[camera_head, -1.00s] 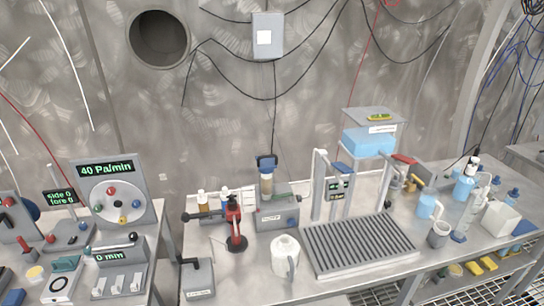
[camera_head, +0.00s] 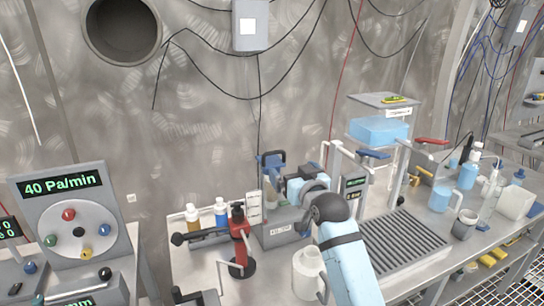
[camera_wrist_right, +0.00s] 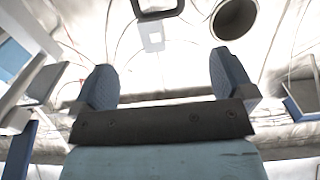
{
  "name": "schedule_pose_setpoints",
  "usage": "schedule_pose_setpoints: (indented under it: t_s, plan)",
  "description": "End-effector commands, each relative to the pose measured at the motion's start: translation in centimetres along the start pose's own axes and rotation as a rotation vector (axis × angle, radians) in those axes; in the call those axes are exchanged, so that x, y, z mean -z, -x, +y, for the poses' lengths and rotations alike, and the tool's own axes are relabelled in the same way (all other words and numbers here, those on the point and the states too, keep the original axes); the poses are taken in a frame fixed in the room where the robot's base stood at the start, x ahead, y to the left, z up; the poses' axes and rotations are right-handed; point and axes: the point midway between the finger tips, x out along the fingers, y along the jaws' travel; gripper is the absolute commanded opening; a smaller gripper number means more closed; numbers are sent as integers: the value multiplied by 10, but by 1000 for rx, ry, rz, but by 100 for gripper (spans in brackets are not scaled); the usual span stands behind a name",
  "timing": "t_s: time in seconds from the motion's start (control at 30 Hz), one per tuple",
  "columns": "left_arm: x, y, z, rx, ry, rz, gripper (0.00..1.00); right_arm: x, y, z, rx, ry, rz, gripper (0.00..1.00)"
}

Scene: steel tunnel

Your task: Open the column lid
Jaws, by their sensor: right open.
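The column with its blue lid (camera_head: 270,160) stands on a grey box-shaped device (camera_head: 283,231) at the back of the bench, near the wall. The lid looks closed, and the column's clear body is largely covered by my right gripper and the things around it. My right gripper (camera_head: 283,180) comes in from the lower right, close to the lid's right and front side; I cannot tell if it touches. In the right wrist view, its two blue fingers (camera_wrist_right: 165,78) stand wide apart with nothing between them. My left gripper is not in view.
A red stand (camera_head: 239,238) and several small bottles (camera_head: 207,217) stand left of the device. A white jug (camera_head: 308,272) stands in front, partly behind my arm. A ribbed tray (camera_head: 405,245) and a frame with a blue container (camera_head: 378,130) are to the right.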

Motion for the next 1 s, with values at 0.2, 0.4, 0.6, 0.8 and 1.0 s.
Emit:
schedule_pose_setpoints:
  t_s: [0.2,0.4,0.6,0.8,1.0]
  plan:
    - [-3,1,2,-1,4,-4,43,1,-40,0,0,0,0,100]
    - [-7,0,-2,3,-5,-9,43,1,-84,0,1,-1,-1,100]
    - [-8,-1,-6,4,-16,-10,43,0,-115,0,0,-1,-1,100]
    - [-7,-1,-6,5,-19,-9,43,-1,-128,0,0,-1,-1,100]
    - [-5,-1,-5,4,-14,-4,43,-1,-129,0,0,-1,-1,100]
